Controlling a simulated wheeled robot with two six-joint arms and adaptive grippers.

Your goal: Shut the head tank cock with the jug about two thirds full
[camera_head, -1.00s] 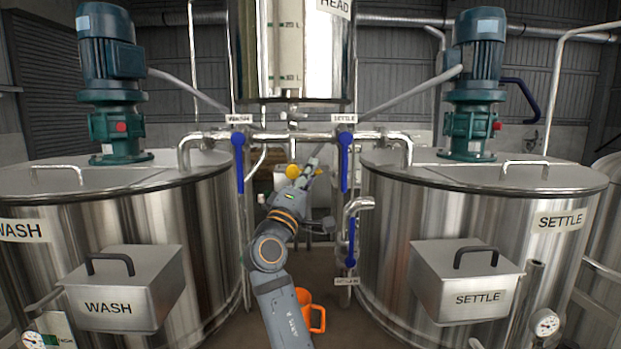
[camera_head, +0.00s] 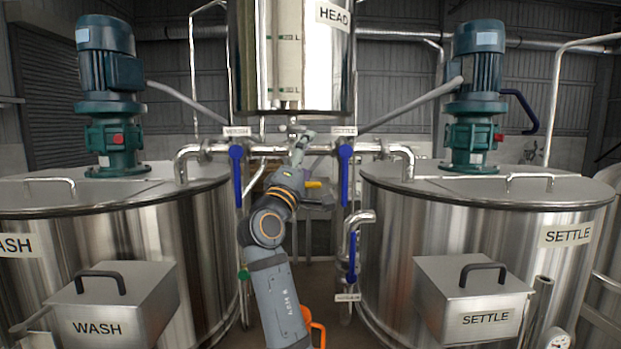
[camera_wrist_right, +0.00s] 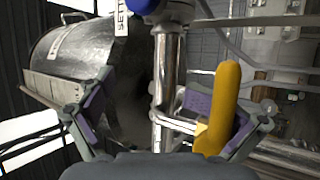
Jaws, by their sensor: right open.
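The head tank (camera_head: 300,60), steel with a HEAD label, hangs at the top middle of the head view. A yellow lever (camera_wrist_right: 222,105) stands beside the right-hand finger in the right wrist view, apparently the head tank cock's; a bit of yellow (camera_head: 313,184) also shows beside my right wrist in the head view. My right gripper (camera_head: 301,145) is open under the tank, its fingers spread in the wrist view (camera_wrist_right: 152,110). An orange jug (camera_head: 318,333) shows partly behind my right arm at the bottom; its fill is hidden. My left gripper is out of view.
The wash tank (camera_head: 110,240) stands left and the settle tank (camera_head: 490,230) right, with a pipe between them. Blue levers hang at the wash side (camera_head: 237,175) and settle side (camera_head: 344,175), close to my arm. Another blue lever (camera_head: 351,255) is lower right.

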